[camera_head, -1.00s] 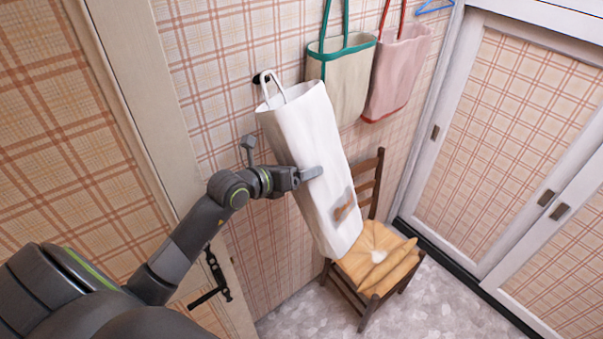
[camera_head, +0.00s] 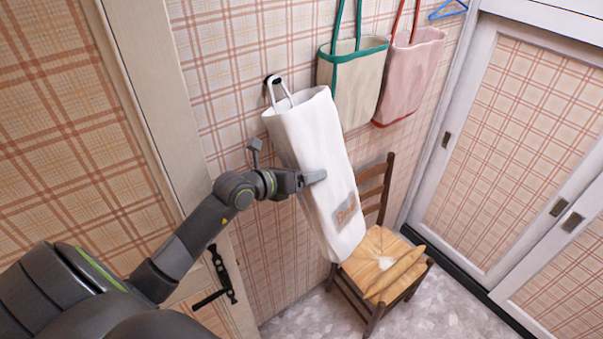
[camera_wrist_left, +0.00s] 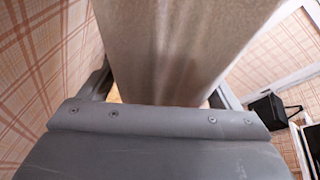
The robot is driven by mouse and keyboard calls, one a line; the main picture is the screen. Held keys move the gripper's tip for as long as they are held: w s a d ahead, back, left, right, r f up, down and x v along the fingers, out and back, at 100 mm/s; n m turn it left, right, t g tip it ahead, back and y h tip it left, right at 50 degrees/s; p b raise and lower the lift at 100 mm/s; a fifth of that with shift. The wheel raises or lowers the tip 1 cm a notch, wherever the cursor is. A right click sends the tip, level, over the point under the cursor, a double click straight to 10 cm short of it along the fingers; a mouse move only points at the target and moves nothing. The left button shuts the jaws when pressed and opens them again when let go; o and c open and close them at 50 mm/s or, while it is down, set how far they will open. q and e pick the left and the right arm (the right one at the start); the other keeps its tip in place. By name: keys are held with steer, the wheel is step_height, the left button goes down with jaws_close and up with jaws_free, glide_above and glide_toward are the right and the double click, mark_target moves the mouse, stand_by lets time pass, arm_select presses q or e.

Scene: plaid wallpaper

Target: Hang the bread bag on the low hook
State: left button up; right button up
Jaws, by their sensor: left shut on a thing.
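The white bread bag (camera_head: 306,130) hangs slightly tilted in front of the wall, with a brown print low on its side. My left gripper (camera_head: 313,177) is shut on the bag's side, about halfway down. In the left wrist view the bag (camera_wrist_left: 175,50) fills the space between the fingers. The bag's white handle loop rises to the small black hook (camera_head: 276,79) on the wall. The loop overlaps the hook in the head view; I cannot tell whether it is over the hook or only in front of it. My right gripper is out of view.
A beige bag with green trim (camera_head: 355,85) and a pink bag (camera_head: 408,75) hang to the right. A door (camera_head: 70,130) is at the left; white-framed sliding doors (camera_head: 500,150) are at the right.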

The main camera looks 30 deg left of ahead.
arm_select(q)
steer(key=o, duration=1.1)
steer(key=shift+s, duration=0.1)
steer(key=shift+s+a, duration=0.15)
steer(key=shift+s, duration=0.1)
steer(key=shift+b+v, duration=0.85)
steer(key=shift+v, duration=2.6)
steer(key=shift+r, duration=0.1)
